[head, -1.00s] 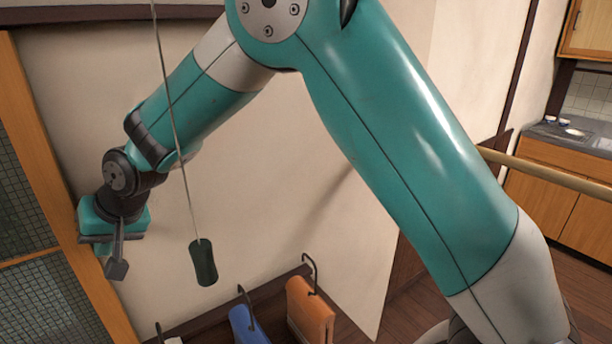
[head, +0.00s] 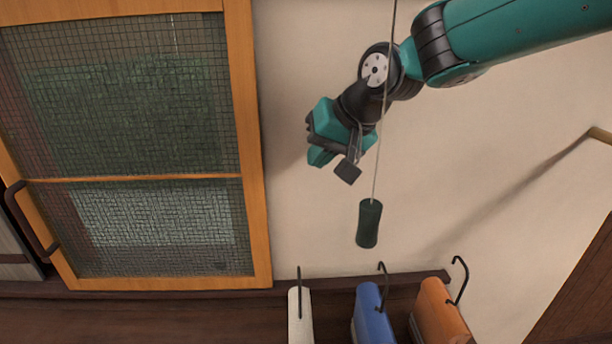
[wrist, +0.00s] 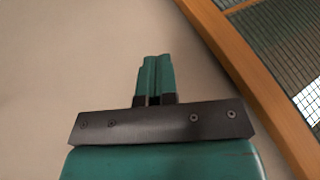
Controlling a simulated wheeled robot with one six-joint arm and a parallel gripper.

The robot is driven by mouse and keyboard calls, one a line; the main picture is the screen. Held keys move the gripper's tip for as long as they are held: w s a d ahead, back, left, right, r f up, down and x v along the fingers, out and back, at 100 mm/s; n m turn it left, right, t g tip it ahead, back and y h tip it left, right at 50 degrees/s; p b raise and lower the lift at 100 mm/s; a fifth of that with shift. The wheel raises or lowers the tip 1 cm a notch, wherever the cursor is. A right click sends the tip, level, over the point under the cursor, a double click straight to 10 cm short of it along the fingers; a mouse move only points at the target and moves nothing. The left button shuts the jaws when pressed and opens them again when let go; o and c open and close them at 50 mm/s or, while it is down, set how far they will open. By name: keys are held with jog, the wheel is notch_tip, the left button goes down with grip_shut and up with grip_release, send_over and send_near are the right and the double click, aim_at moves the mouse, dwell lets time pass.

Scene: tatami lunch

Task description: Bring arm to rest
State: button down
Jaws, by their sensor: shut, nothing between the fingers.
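My gripper (head: 318,158) is at the upper middle of the head view, in front of the pale wall and right of the screened window. My teal arm reaches to it from the upper right. In the wrist view the two teal fingers of my gripper (wrist: 155,75) lie side by side, shut and empty. They point toward the bare wall.
A dark green pull handle (head: 369,223) hangs on a cord just right of my gripper. Below are a white hanging item (head: 300,318), a blue one (head: 372,318) and an orange one (head: 440,312) on hooks. A wood-framed screened window (head: 262,150) is at left.

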jog(key=s+d+f+g+h, duration=0.1)
jog(key=s+d+f+h, duration=0.1)
jog(key=s+d+f, duration=0.45)
jog(key=s+d+f+m+h, duration=0.15)
jog(key=s+d, duration=0.25)
jog(key=d, duration=0.6)
jog(key=s+d+f+g+h, duration=0.1)
jog(key=s+d+f+h, duration=0.1)
jog(key=s+d+f, duration=0.35)
jog(key=s+a+r+n+g+y, duration=0.2)
jog(key=s+a+r+n+y, duration=0.2)
jog(key=s+a+r+n, duration=0.3)
jog(key=s+a+r, duration=0.2)
jog(key=s+a, duration=0.1)
jog(key=a, duration=0.1)
jog(key=shift+s+a+r+g, duration=0.3)
jog(key=shift+s+a+r, duration=0.05)
jog(key=shift+a+r, duration=0.05)
